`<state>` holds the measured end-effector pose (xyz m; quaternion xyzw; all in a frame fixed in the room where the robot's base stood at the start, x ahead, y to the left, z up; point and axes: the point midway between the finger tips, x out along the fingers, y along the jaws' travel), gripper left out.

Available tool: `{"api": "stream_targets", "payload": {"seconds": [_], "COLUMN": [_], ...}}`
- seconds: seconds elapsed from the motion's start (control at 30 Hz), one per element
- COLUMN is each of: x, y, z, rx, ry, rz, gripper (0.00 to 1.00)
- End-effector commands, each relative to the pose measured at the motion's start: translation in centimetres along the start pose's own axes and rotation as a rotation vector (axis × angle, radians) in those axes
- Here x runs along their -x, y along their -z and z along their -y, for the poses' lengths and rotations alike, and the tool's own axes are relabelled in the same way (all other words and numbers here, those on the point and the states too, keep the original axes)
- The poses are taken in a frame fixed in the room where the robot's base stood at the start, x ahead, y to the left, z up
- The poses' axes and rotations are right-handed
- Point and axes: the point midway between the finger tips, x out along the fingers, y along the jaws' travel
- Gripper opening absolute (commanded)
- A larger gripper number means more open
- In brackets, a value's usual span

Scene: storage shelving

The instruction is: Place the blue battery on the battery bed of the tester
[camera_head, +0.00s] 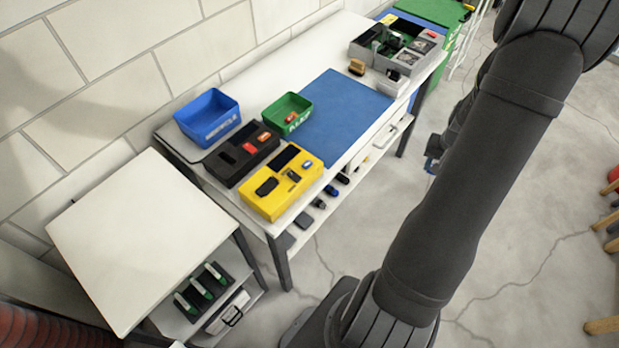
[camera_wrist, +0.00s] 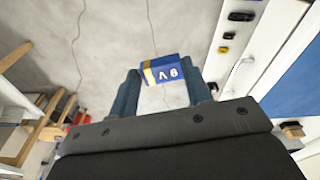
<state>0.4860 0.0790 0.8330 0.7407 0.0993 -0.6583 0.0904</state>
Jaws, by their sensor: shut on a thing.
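The blue battery (camera_wrist: 166,72), with a yellow band at its left end and white lettering, is between the fingers of my gripper (camera_wrist: 162,80) in the wrist view. My gripper is shut on it, above the floor beside the bench. In the head view my arm mostly hides the gripper (camera_head: 431,166), and the battery cannot be made out. A yellow device (camera_head: 290,204) with dark recesses stands at the near bench end. A black device (camera_head: 240,169) with a red part stands just behind it. I cannot tell for certain which is the tester. Both are well left of my gripper.
A blue bin (camera_head: 207,120) and a green bin (camera_head: 279,112) stand behind the devices. A clear blue mat (camera_head: 345,112) covers the bench middle. A grey divided box (camera_head: 416,66) stands at the far end. A white table (camera_head: 140,240) is at left.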

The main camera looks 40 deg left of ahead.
Motion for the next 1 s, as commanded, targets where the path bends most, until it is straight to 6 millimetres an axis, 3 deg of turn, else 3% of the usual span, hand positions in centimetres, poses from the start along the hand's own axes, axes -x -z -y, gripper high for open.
{"api": "stream_targets", "payload": {"seconds": [0.03,0.27,0.6,0.8,1.0], "x": [0.9,4.4,9.3,11.9,13.6], "y": [-0.1,-1.9,-7.6,-12.1,-15.5], "z": [2.3,10.7,21.4,26.0,28.6], "rx": [0.071,0.368,0.81,1.057,1.227], "ry": [0.008,0.041,0.094,0.126,0.148], "rz": [-0.002,0.0,-0.003,-0.003,-0.005], "gripper": [0.19,0.19,0.19,0.19,0.19]}}
